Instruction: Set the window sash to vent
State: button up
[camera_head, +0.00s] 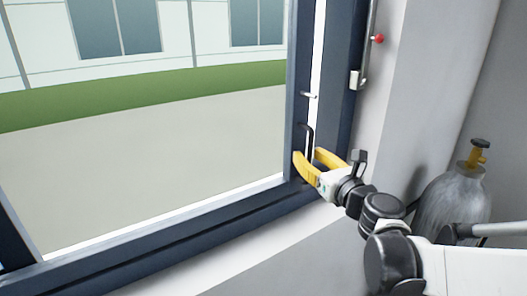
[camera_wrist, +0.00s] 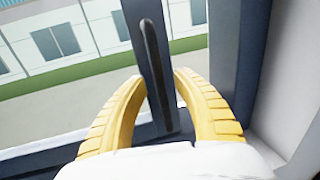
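The window sash (camera_head: 297,110) has a dark blue frame, and its right edge stands apart from the fixed window frame (camera_head: 338,90). A bright gap shows between them, and the wrist view shows outdoors through it. A black bar handle (camera_head: 308,133) sits upright on the sash's right stile; it also shows in the wrist view (camera_wrist: 153,60). My gripper (camera_head: 307,152) has yellow fingers and is at the handle's lower end. In the wrist view its fingers (camera_wrist: 158,78) are spread, with the handle and stile seen between them. I cannot tell whether they touch.
A small pale lever (camera_head: 308,95) sits above the handle. A rod with a red knob (camera_head: 378,39) and a pale bracket (camera_head: 356,81) runs beside the frame on the right. A grey gas cylinder (camera_head: 452,205) stands at the right. The white sill (camera_head: 240,252) looks clear.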

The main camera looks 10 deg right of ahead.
jog(key=shift+a, duration=0.2)
jog(key=s+d, duration=0.1)
jog(key=s, duration=1.1)
jog(key=shift+d, duration=0.4)
